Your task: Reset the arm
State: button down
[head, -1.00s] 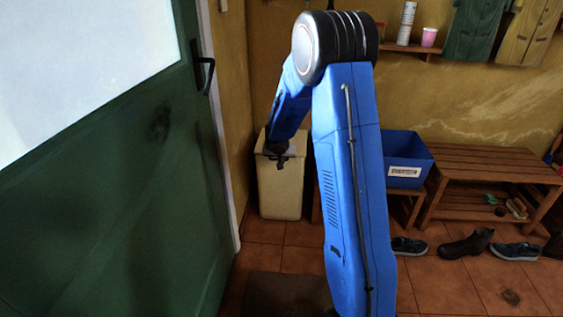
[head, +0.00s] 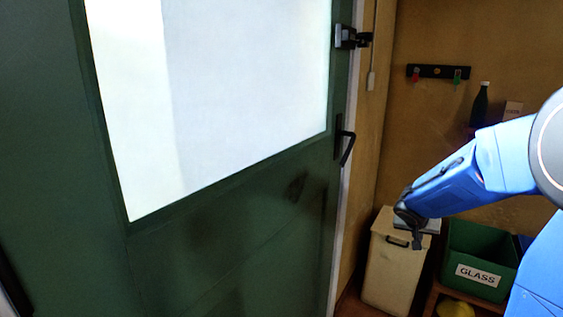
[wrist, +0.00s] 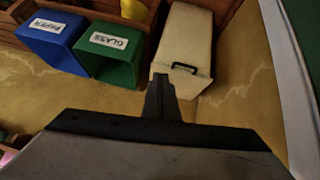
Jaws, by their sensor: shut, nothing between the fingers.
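My gripper (head: 417,241) is at the end of my blue arm, on the right side of the head view. It appears in front of the cream bin, and I cannot tell the gap between them. In the wrist view my gripper (wrist: 160,84) shows as dark fingers closed together at the middle, with nothing between them. The arm is bent, with its forearm sloping down to the left.
A green door (head: 240,235) with a black handle (head: 344,146) fills the left. The cream bin (head: 388,277) stands beside the door frame. A green GLASS box (head: 478,291) is right of it; a blue PAPER box (wrist: 52,45) shows in the wrist view.

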jog(key=s+a+r+n+y, duration=0.1)
jog(key=s+a, duration=0.4)
jog(key=s, duration=0.7)
jog(key=s+a+r+n+y, duration=0.2)
jog(key=s+a, duration=0.4)
jog(key=s, duration=0.6)
jog(key=s+a+r+n+g+y, duration=0.1)
jog(key=s+a, duration=0.4)
jog(key=s, duration=0.8)
notch_tip(320, 180, up, 2)
jog(key=shift+a+r+n+y, duration=0.2)
jog(key=shift+a+n+y, duration=0.15)
jog(key=shift+n+y, duration=0.55)
